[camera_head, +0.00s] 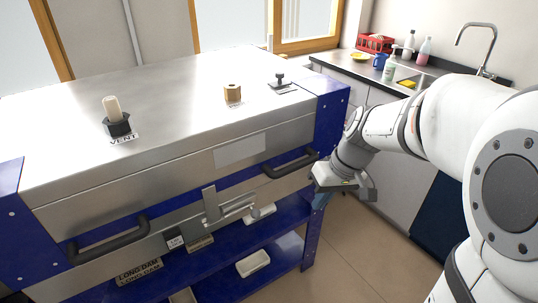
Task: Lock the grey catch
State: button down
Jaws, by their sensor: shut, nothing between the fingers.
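The grey catch (211,204) is on the front face of the steel kiln (165,170), near the middle, below the lid seam. It shows an upright flat plate with a grey bar running to its right. I cannot tell how its parts engage. The kiln lid (180,85) looks down. My gripper (319,200) is beyond the kiln's right front corner, right of the catch and well apart from it. It points downward, is shut and holds nothing; its fingertips are small and hard to make out.
Two black handles, left (110,240) and right (290,164), stick out from the kiln front on either side of the catch. A blue shelf (225,285) below holds pale blocks and trays. A sink counter (435,72) stands at the back right. The floor (350,255) at right is clear.

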jog(key=w+a+f+n+y+b, duration=0.1)
jog(key=w+f+n+y, duration=0.1)
jog(key=w+f, duration=0.3)
jog(key=w+a+f+n+y+b, duration=0.1)
jog(key=w+f+n+y+b, duration=0.1)
jog(key=w+f, duration=0.4)
jog(key=w, duration=0.5)
jog(key=shift+a+y, duration=0.2)
jog(key=shift+y, duration=0.1)
jog(key=s+a+f, duration=0.1)
jog(key=a+f, duration=0.6)
jog(key=a, duration=0.2)
jog(key=shift+s+a, duration=0.3)
jog(key=shift+s, duration=0.1)
jog(key=shift+f, duration=0.1)
